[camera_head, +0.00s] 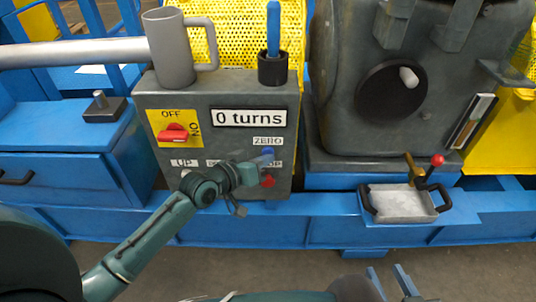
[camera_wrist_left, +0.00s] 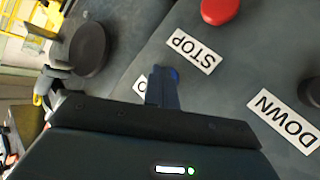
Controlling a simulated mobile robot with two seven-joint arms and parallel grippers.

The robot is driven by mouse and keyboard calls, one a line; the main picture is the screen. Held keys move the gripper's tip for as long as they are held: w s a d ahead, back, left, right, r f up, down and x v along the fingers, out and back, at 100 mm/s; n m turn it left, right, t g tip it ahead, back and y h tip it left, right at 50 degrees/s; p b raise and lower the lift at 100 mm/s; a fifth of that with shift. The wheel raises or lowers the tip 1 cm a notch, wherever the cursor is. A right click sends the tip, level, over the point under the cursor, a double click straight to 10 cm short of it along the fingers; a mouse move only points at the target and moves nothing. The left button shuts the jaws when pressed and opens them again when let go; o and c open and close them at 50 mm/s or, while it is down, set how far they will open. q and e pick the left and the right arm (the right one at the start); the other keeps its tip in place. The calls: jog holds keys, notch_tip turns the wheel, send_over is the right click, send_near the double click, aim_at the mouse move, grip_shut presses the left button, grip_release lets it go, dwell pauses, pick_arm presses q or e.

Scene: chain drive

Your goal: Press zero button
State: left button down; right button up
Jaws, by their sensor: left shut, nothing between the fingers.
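The grey control box (camera_head: 225,140) carries a ZERO label (camera_head: 267,141) with a blue button (camera_head: 267,152) just under it. My left gripper (camera_head: 262,162) is shut and empty, with its tip at the blue button. In the left wrist view the closed fingers (camera_wrist_left: 162,90) cover most of the button, and a bit of blue (camera_wrist_left: 174,73) shows beside the tip. I cannot tell whether they touch. The ZERO label is mostly hidden there. My right gripper (camera_head: 391,284) is low at the bottom edge, its fingers apart and empty.
The box also has a red switch (camera_head: 173,134), a "0 turns" display (camera_head: 249,117) and a red stop button (camera_head: 268,181). A grey mug (camera_head: 170,50) and a black cup with a blue stick (camera_head: 273,68) stand on top. A tray (camera_head: 402,201) lies to the right.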

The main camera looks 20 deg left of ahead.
pick_arm(q)
jog(key=shift+s, duration=0.1)
jog(key=shift+s+d+p, duration=0.25)
jog(key=shift+s+p, duration=0.5)
jog(key=shift+s, duration=0.05)
jog(key=s+p, duration=0.1)
jog(key=s, duration=0.1)
jog(key=s+d+p, duration=0.1)
jog(key=s+p, duration=0.1)
jog(key=shift+s+d, duration=0.2)
jog(key=shift+s, duration=0.2)
dwell(0.4)
